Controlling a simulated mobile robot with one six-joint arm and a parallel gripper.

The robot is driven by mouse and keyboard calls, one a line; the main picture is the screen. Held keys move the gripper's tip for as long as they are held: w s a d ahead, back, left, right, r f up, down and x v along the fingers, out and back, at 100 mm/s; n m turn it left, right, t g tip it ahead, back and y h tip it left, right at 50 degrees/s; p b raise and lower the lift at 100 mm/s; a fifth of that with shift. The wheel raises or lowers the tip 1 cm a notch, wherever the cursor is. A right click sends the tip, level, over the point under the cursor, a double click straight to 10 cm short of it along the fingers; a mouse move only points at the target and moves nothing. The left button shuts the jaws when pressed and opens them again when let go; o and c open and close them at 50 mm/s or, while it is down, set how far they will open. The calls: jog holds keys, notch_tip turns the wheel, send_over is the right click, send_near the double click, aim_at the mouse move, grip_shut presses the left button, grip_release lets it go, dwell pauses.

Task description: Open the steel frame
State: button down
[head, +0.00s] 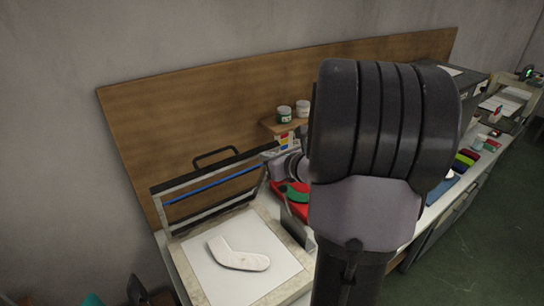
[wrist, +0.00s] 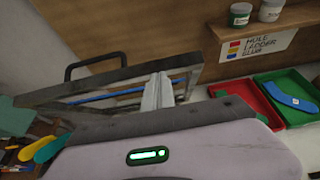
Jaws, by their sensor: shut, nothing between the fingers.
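The steel frame (head: 212,190) stands raised and tilted up at the back of its base (head: 187,274) in the head view. It has a black handle (head: 215,155) on its top edge and a blue strip across it. A white sock shape (head: 238,256) lies flat on the white board below. In the wrist view the frame (wrist: 105,88) spans the left and middle, with the handle (wrist: 95,63) at its upper left. My gripper (wrist: 158,90) is shut and empty in front of the frame's right end; I cannot tell whether it touches. My arm hides much of the head view's middle.
A wooden back panel (head: 200,88) stands behind the bench. A small shelf (wrist: 205,40) holds jars. A red tray (wrist: 287,118) and a green tray (wrist: 240,92) lie to the right. Colourful items (wrist: 40,149) sit at the wrist view's lower left.

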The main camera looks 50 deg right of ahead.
jog(key=w+d+r+g+p, duration=0.1)
jog(key=w+r+g+p, duration=0.1)
jog(key=w+p, duration=0.4)
jog(key=w+d+r+g+p, duration=0.1)
jog(key=w+p, duration=0.5)
jog(key=p, duration=0.6)
jog(key=shift+w+d+r+g+y, duration=0.3)
jog(key=shift+d+r+g, duration=0.15)
jog(key=shift+r, duration=0.35)
jog(key=shift+s+f, duration=0.1)
jog(key=shift+s, duration=0.05)
